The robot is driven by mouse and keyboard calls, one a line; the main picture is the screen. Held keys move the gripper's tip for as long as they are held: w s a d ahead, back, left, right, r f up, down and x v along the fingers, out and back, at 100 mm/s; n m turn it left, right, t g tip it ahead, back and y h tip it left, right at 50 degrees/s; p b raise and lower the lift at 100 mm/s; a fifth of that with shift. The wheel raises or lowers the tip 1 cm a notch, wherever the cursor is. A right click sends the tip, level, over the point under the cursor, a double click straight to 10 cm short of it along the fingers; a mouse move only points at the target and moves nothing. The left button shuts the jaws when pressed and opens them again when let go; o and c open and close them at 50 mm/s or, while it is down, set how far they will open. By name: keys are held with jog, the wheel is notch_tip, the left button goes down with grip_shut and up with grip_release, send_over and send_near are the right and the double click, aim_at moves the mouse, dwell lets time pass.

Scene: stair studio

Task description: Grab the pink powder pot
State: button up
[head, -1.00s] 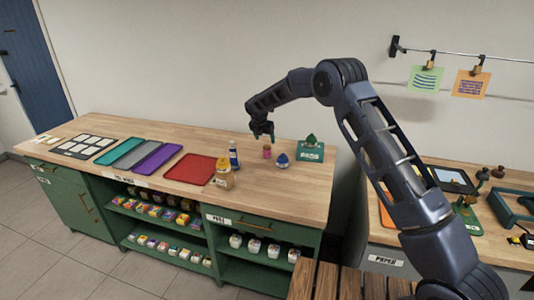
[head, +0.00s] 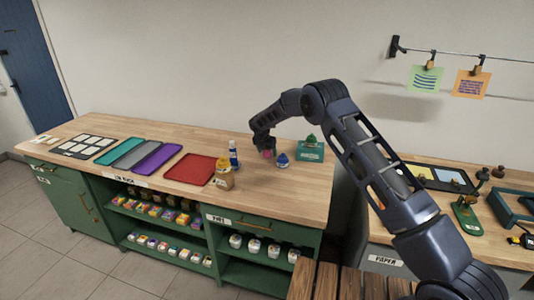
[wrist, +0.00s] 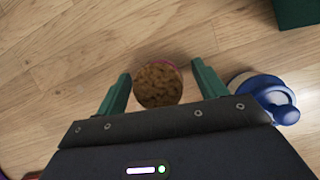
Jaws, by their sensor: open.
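The pink powder pot (head: 267,154) stands on the wooden counter, partly covered by my gripper (head: 264,146) in the head view. In the wrist view the pot (wrist: 158,84) shows from above as a round brown, cork-like top with a thin pink edge. My gripper (wrist: 159,92) is open, its two green fingers on either side of the pot. The pot's lower part is hidden.
A blue-and-white pot (head: 282,159) stands close on the right; it also shows beside the right finger in the wrist view (wrist: 262,90). A green box (head: 310,152) lies farther right. A blue bottle (head: 233,155) and a jar (head: 224,178) stand left, near a red tray (head: 190,169).

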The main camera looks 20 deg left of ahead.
jog(key=c, duration=1.1)
jog(key=shift+r, duration=0.1)
